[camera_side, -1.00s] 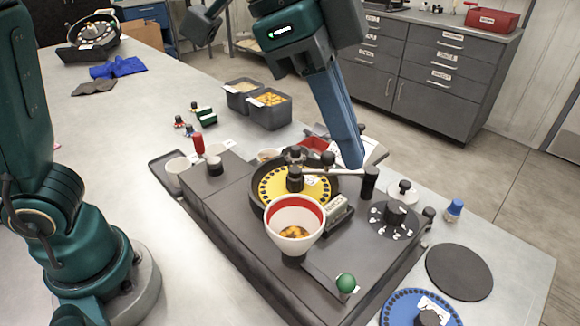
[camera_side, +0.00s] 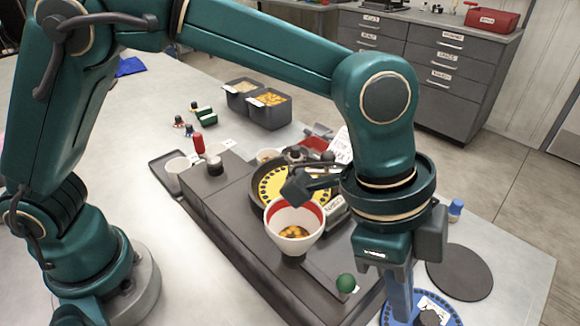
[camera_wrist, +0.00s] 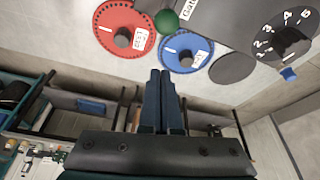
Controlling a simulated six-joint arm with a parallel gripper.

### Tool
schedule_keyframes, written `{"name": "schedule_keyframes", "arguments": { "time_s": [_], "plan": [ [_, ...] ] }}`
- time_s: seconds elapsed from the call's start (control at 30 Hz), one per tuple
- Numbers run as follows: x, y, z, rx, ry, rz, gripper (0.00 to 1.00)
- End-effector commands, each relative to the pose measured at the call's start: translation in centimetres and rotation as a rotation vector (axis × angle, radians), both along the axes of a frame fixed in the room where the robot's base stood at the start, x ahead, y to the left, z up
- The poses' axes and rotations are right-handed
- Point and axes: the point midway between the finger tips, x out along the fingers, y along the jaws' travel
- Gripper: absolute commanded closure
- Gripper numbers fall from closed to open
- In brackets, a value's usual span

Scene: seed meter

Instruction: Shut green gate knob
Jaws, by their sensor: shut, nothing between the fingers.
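The green gate knob (camera_side: 346,283) is a round ball at the front end of the dark machine housing, just below the white bowl. It also shows in the wrist view (camera_wrist: 166,22) near the top edge, beside a "Gate" label. My gripper (camera_side: 402,312) points down to the right of the knob, over the blue disc, apart from the knob. In the wrist view the two fingers (camera_wrist: 160,76) are together with nothing between them, below the knob in the picture.
The white bowl (camera_side: 282,216) with yellow seeds stands on the housing (camera_side: 225,222). A blue disc (camera_wrist: 172,58), a red disc (camera_wrist: 108,38) and a black round pad (camera_side: 473,280) lie nearby. A numbered dial (camera_wrist: 289,43) is at the wrist view's right. Seed bins (camera_side: 273,116) stand behind.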

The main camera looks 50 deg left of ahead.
Motion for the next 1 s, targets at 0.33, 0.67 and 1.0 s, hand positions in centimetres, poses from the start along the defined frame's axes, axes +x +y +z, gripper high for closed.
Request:
{"name": "schedule_keyframes", "arguments": {
  "time_s": [0.33, 0.67, 1.0],
  "plan": [
    [-0.8, 3.1, 0.2, 0.000, -0.001, 0.003, 1.00],
    [-1.0, 4.0, 0.1, 0.000, -0.002, 0.002, 1.00],
    [-1.0, 4.7, 0.2, 0.000, -0.001, 0.003, 1.00]
  ]
}}
